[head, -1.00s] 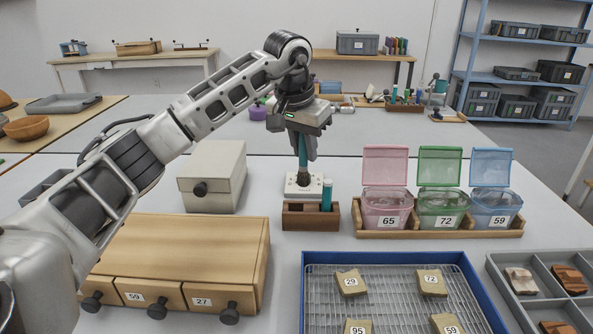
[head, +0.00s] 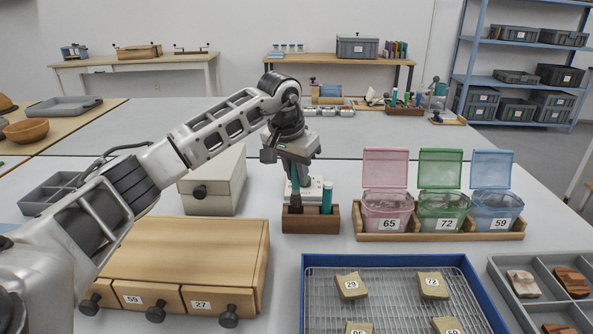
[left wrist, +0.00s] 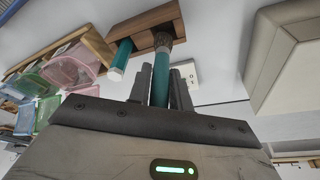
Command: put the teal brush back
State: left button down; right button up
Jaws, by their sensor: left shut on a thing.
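My left gripper (head: 296,165) is shut on the upright teal brush (head: 294,183), gripping its handle with the dark bristles pointing down. The brush is over the left part of the small wooden block (head: 322,225); I cannot tell whether the bristle tip is inside it. In the left wrist view the teal handle (left wrist: 160,85) runs between the fingers (left wrist: 161,88), and the bristles overlap the wooden block (left wrist: 190,22). A second teal piece with a pale end (head: 327,197) stands in the block's right part. My right gripper is not in view.
A white labelled item (head: 313,188) stands just behind the block. A beige box (head: 213,180) is to the left, and a wooden drawer unit (head: 185,255) nearer. Open pink, green and blue lidded boxes (head: 440,208) are to the right. A blue-rimmed tray (head: 390,261) lies in front.

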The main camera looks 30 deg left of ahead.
pick_arm(q)
jog(key=shift+f, duration=0.45)
jog(key=c, duration=1.3)
grip_release()
jog(key=shift+r, duration=0.15)
jog(key=shift+r, duration=0.35)
jog(key=p+v, duration=0.1)
jog(key=v, duration=1.1)
jog(key=shift+r, duration=0.2)
jog(key=shift+d, duration=0.1)
